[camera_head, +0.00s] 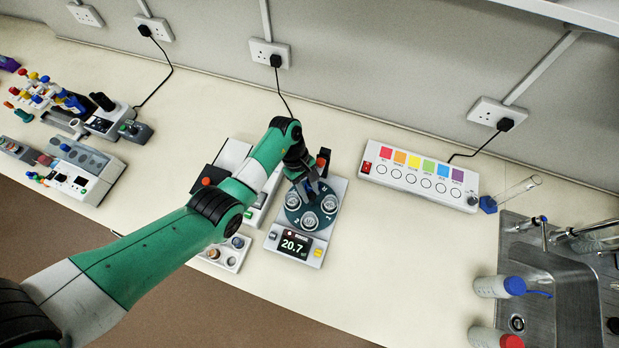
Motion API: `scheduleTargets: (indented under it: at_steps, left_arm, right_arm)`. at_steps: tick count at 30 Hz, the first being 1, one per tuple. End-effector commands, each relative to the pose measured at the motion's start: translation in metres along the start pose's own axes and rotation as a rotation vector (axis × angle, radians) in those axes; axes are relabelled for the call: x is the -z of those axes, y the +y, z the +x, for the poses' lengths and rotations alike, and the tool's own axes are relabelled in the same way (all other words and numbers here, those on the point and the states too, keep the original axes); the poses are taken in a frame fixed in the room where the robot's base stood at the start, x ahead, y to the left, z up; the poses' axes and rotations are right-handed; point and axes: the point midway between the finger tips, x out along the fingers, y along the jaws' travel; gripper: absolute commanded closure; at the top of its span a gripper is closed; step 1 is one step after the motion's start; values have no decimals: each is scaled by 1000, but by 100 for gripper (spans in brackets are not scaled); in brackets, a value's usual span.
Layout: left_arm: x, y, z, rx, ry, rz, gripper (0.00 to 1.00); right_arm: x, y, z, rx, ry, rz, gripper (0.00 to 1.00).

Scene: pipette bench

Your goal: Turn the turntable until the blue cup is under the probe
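The turntable (312,209) is a dark teal disc on a pale instrument, centre of the bench. Cups with whitish rims show on it: a front cup (309,221), a right cup (329,204) and a left cup (293,200). I cannot make out which cup is blue. My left gripper (312,190) points down at the back of the disc and hides that part. I cannot tell whether its fingers touch the disc or are open. A black upright part with a red top (322,161), possibly the probe's stand, rises behind the disc. My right gripper is out of view.
The instrument's display (295,243) reads 20.7. A small cup tray (228,252) and other devices sit left, partly behind my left arm. A colour-labelled strip box (420,178) stands right; a sink (560,285) is far right.

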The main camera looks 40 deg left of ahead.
Motion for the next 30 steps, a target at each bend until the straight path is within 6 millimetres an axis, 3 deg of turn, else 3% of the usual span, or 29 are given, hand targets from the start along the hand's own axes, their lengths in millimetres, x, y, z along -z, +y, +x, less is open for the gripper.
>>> scheduleTargets:
  at_steps: [1, 5, 25, 30]
  left_arm:
    - [-1, 0, -1, 0, -2, 1, 56]
    - [-1, 0, -1, 0, -1, 0, 34]
    - [0, 1, -1, -6, 1, -4, 34]
    - [-1, -1, -4, -42, 1, -95, 34]
  right_arm:
    - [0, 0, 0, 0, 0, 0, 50]
    - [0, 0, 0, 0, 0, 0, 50]
    - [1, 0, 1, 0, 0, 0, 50]
    - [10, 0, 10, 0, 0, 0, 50]
